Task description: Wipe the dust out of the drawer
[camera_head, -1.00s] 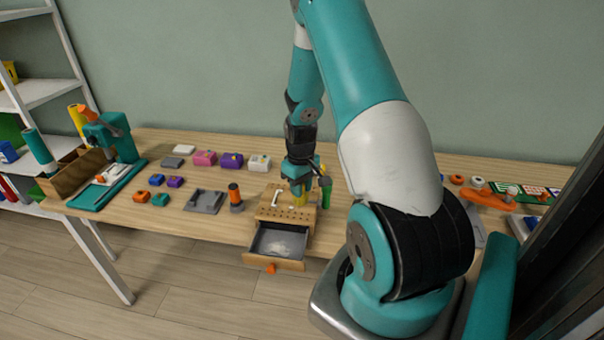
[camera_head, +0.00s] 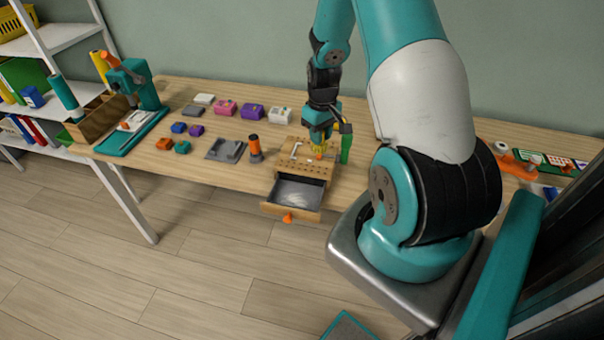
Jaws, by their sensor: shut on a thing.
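A small wooden block (camera_head: 312,172) with rows of holes in its top stands at the table's front edge. Its drawer (camera_head: 291,209) is pulled out over the edge, with an orange knob (camera_head: 288,218) on the front. Pale grey dust (camera_head: 296,189) shows on the drawer's dark floor. My gripper (camera_head: 319,146) points down over the back of the block, behind the open drawer. It is shut on a small yellow thing (camera_head: 318,153), partly hidden by the jaws; I cannot tell whether that touches the block.
A green upright thing (camera_head: 346,148) stands just right of my gripper. A grey tray (camera_head: 226,150) and an orange-topped tool (camera_head: 255,149) are left of the block. Coloured boxes (camera_head: 252,111) lie farther back. The floor before the drawer is clear.

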